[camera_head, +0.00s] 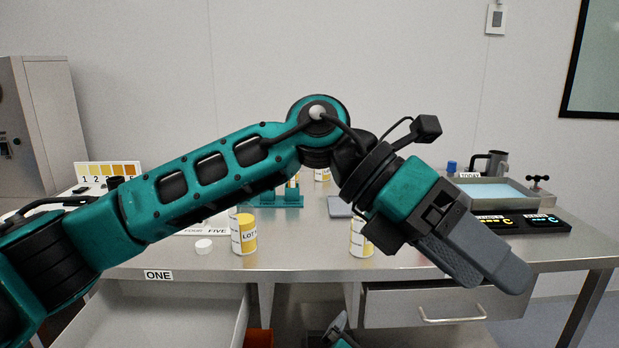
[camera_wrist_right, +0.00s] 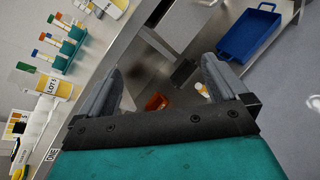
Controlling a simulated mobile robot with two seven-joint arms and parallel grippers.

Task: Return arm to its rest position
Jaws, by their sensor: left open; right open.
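My left arm crosses the head view from the left, bent at the elbow, high in front of the bench. Its left gripper (camera_head: 498,282) points down and right, in front of the right drawer, with its fingers apart and nothing between them. My right gripper shows only in part at the bottom of the head view (camera_head: 342,330), low in front of the bench. In the right wrist view, the right gripper (camera_wrist_right: 162,75) has its two grey fingers wide apart, with nothing held between them.
The steel bench (camera_head: 300,262) holds LOT jars (camera_head: 244,234), a white cap (camera_head: 204,246), a teal rack (camera_head: 290,198) and a tray of blue liquid (camera_head: 490,192). The left drawer (camera_head: 165,310) stands open. The right wrist view shows a blue tray (camera_wrist_right: 248,36) and an orange container (camera_wrist_right: 157,102).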

